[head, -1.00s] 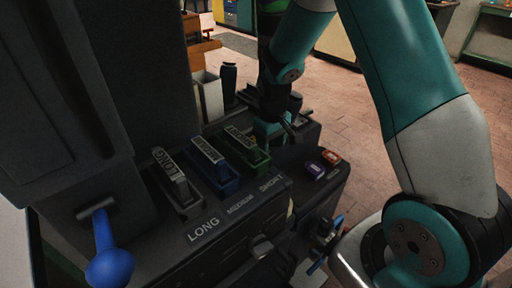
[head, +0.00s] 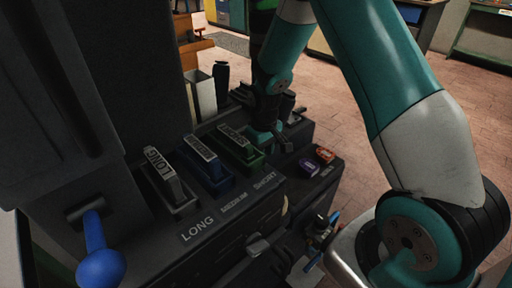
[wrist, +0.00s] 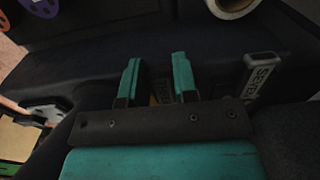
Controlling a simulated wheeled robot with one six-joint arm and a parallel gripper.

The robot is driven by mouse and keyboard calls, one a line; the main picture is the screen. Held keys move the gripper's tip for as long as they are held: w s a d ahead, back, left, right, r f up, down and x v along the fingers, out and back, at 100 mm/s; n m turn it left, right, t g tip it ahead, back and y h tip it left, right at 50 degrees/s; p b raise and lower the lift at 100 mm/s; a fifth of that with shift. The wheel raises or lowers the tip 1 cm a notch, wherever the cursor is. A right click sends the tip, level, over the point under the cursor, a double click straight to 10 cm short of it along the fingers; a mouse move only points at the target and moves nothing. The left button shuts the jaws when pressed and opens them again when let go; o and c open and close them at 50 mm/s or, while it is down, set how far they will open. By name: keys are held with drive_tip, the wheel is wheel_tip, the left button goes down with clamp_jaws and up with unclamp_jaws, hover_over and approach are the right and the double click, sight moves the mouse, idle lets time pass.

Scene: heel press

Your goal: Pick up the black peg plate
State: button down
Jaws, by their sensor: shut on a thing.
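In the head view my gripper (head: 277,137) is low over the dark bench, just right of the green block marked SHORT. What it holds is hard to make out there.
A grey piece marked SEVEN (wrist: 262,77) stands close right of my gripper. LONG (head: 165,175), MEDIUM (head: 205,160) and SHORT (head: 238,147) blocks sit in a row. Orange (head: 324,154) and purple (head: 309,167) pieces lie nearby. A blue-knobbed lever (head: 98,250) is front left.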

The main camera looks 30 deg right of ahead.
wheel_tip(320, 180, up, 20)
drive_tip(key=p, duration=0.2)
drive_tip(key=shift+p, duration=0.35)
